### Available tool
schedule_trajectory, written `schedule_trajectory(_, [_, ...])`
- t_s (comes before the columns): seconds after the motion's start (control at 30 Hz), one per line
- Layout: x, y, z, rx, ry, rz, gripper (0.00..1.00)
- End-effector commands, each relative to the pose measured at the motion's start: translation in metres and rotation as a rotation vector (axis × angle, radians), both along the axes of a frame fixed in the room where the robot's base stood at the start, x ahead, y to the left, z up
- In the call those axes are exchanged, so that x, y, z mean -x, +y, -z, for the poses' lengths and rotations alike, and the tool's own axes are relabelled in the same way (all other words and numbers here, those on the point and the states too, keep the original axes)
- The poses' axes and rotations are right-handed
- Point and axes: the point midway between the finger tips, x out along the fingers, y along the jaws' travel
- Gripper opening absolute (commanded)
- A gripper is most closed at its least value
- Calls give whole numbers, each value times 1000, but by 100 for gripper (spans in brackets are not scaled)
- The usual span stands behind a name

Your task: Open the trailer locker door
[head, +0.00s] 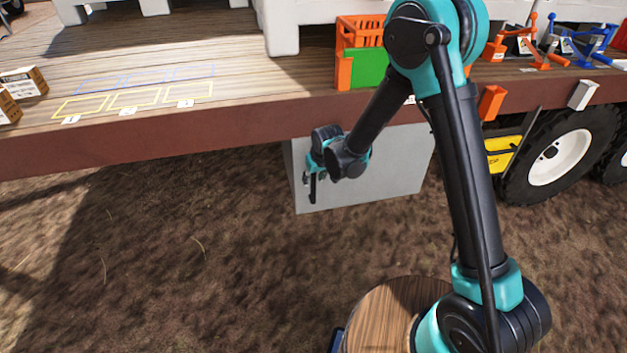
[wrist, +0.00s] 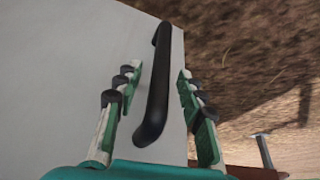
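The trailer locker (head: 400,165) is a plain light-grey box under the trailer deck, partly behind my arm in the head view. Its pale door face (wrist: 75,70) fills the left of the wrist view. I see no open gap at the door. A black bar handle (wrist: 155,95) stands near the door's edge. My gripper (wrist: 157,73) is open, with one finger on each side of the handle and a gap visible on both sides. In the head view my gripper (head: 312,180) is at the locker's left part, and the handle there is hard to make out.
The trailer's wooden deck edge (head: 150,140) overhangs the locker. A wheel (head: 560,155) and a yellow case (head: 501,152) are to the right. An orange and green crate (head: 360,60) stands above on the deck. The dirt ground (head: 180,260) to the left is clear.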

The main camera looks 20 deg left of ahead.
Motion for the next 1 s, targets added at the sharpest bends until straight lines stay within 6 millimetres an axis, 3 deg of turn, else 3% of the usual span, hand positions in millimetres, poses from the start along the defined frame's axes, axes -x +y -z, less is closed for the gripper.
schedule_trajectory(0.47, [-3,2,9,0,0,0,38])
schedule_trajectory(0.77, [-2,2,8,0,0,0,1])
schedule_trajectory(1.0, [-3,2,8,0,0,0,0])
